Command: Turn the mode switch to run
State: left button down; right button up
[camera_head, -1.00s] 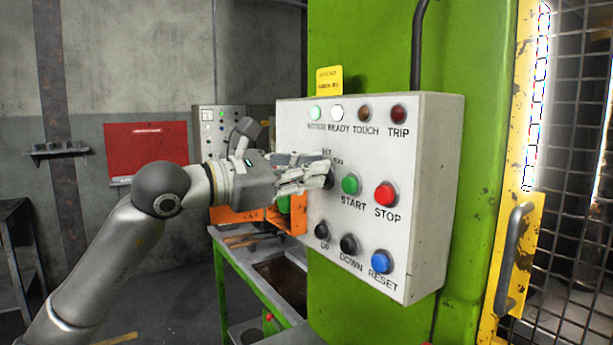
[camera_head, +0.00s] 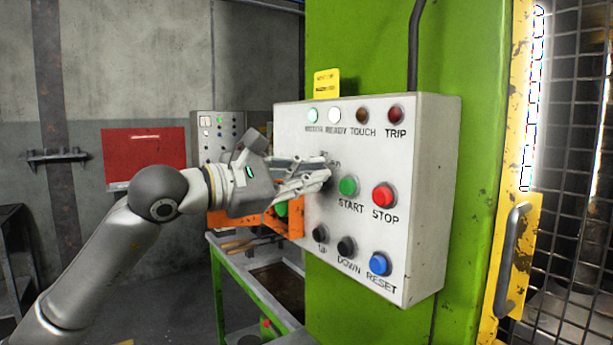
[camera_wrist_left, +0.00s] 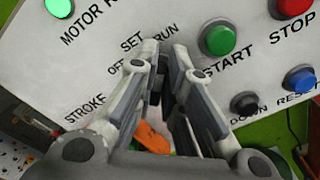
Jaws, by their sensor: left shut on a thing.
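The mode switch (camera_wrist_left: 156,82) is a small dark knob on the white control panel (camera_head: 426,200). In the left wrist view it sits between my fingertips, below the labels OFF, SET and RUN, and is mostly hidden by the fingers. My left gripper (camera_head: 326,172) is shut on the switch, at the panel's left side, left of the green START button (camera_head: 348,187). In the wrist view the gripper (camera_wrist_left: 160,75) looks tilted relative to the panel lettering. Which position the switch points to cannot be told. My right gripper is not in view.
The red STOP button (camera_head: 384,195), the black DOWN button (camera_head: 346,246) and the blue RESET button (camera_head: 379,264) are close by on the panel. Lamps line its top, with the green MOTOR lamp (camera_head: 313,115) lit. A green bench (camera_head: 225,290) stands below left.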

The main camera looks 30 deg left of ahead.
pick_arm(q)
jog(key=c, duration=1.5)
grip_release()
jog(key=shift+w, duration=0.1)
jog(key=shift+c, duration=0.2)
jog(key=v, duration=1.2)
jog(key=shift+d+f, duration=0.1)
